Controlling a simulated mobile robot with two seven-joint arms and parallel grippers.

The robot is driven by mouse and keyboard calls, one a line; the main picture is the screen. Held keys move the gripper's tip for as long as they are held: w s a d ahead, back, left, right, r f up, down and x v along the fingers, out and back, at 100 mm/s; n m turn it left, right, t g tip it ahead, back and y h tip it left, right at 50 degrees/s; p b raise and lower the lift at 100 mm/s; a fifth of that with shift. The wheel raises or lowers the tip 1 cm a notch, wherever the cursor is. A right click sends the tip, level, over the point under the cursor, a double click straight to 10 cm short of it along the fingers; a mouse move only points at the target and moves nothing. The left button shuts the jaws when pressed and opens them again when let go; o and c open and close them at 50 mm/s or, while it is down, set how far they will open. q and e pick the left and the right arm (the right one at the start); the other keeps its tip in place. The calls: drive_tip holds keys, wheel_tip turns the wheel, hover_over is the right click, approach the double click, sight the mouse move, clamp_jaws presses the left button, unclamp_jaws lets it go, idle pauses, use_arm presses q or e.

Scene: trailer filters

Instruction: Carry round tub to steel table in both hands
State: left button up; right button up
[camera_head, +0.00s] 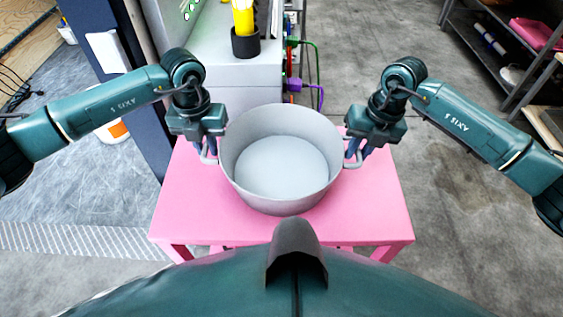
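The round tub (281,203) is a light grey metal pot with a handle on each side. It looks empty and stands upright on, or just above, the pink table (195,215); I cannot tell which. My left gripper (209,151) points down at the tub's left handle (207,158). My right gripper (356,152) points down at the right handle (350,163). The fingers are small and partly hidden at the handles, so their grip is unclear. I cannot pick out a steel table for certain.
A grey cabinet (225,78) stands right behind the pink table, with a black cup (245,43) of yellow items on top. A dark post (128,100) rises at the left. A metal shelf (490,55) stands at the far right. The floor (455,170) right of the table is clear.

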use_arm(q)
drive_tip(key=shift+f, duration=0.3)
use_arm(e)
drive_tip(key=shift+a+f, duration=0.1)
drive_tip(key=shift+f, duration=0.15)
use_arm(q)
drive_tip(key=shift+c, duration=0.4)
use_arm(e)
drive_tip(key=shift+c, duration=0.2)
use_arm(q)
clamp_jaws()
use_arm(e)
clamp_jaws()
use_arm(q)
drive_tip(key=shift+r, duration=0.15)
use_arm(e)
drive_tip(key=shift+r, duration=0.1)
